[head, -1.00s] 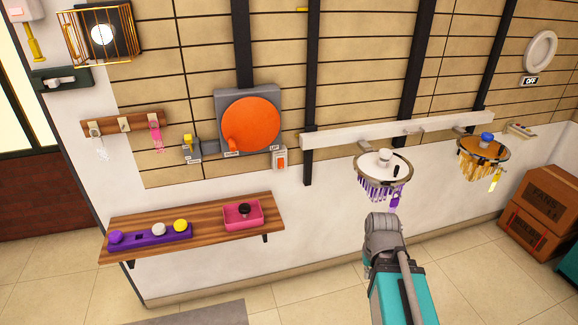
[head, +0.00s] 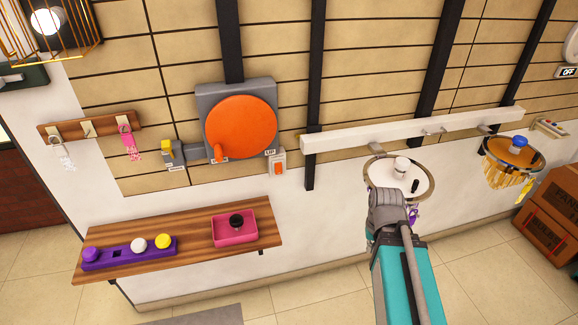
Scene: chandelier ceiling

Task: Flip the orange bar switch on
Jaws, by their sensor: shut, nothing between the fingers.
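A small white wall switch with an orange bar (head: 278,167) is on the wall, at the lower right of a large orange disc. Its on or off position is too small to tell. My arm rises from the bottom right, and its grey joint hides most of my gripper. A small dark tip (head: 415,187) that looks like the end of my gripper shows in front of the white round hanging fixture (head: 384,176). It is shut with nothing in it, to the right of the switch and apart from it.
The orange disc (head: 241,127) with a handle is on a grey wall plate. A wooden shelf (head: 190,228) below holds a purple tray (head: 128,254) with balls and a pink box (head: 248,238). A white rail (head: 460,127) carries hanging fixtures. Brown boxes (head: 548,207) stand at right.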

